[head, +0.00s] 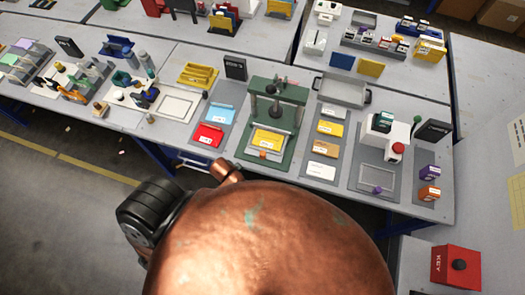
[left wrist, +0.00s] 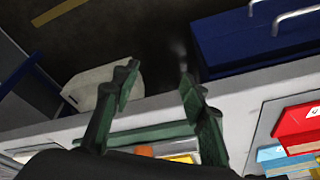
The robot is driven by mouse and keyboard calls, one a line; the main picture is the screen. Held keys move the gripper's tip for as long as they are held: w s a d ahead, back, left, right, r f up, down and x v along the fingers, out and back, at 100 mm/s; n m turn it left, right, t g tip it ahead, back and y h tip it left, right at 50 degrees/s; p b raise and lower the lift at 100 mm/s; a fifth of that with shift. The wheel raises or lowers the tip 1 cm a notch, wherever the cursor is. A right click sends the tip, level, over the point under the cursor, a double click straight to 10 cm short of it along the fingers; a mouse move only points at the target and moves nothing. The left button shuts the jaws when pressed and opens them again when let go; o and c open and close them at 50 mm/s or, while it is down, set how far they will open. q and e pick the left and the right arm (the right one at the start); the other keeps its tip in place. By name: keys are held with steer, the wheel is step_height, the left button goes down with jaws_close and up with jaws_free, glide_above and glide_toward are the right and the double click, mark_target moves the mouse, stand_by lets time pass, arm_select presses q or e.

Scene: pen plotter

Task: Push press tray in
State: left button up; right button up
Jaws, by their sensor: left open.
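The green press (head: 275,95) stands at the front of the table in the head view. Its tray (head: 250,149) sits low at the press front, with a yellow block on it and an orange knob (head: 262,155) at its front edge. In the left wrist view, the orange knob (left wrist: 145,151) and part of a yellow piece (left wrist: 182,158) show low, between the fingers. My left gripper (left wrist: 160,72) is open and empty, its dark green fingers over the table's front edge by the press. In the head view it is hidden. My right gripper is not in view.
Red (head: 208,135) and blue (head: 220,113) boxes lie left of the press; several coloured boxes lie right of it. The red box (left wrist: 298,125) shows close by in the wrist view. A blue drawer cabinet (left wrist: 255,35) is under the table. The floor in front is clear.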

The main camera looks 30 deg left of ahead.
arm_select(q)
steer(key=w+d+r+m, duration=0.3)
steer(key=r+m, duration=0.1)
steer(key=r, duration=0.3)
step_height(320, 180, up, 6)
steer(key=m+g+p, duration=0.3)
steer(key=m, duration=2.4)
glide_above(263, 153)
steer(key=shift+d+f, duration=0.1)
steer(key=shift+d, duration=0.05)
steer(key=shift+a, duration=0.25)
steer(key=shift+f, duration=0.35)
step_height(263, 153, down, 7)
steer(key=shift+c, duration=0.7)
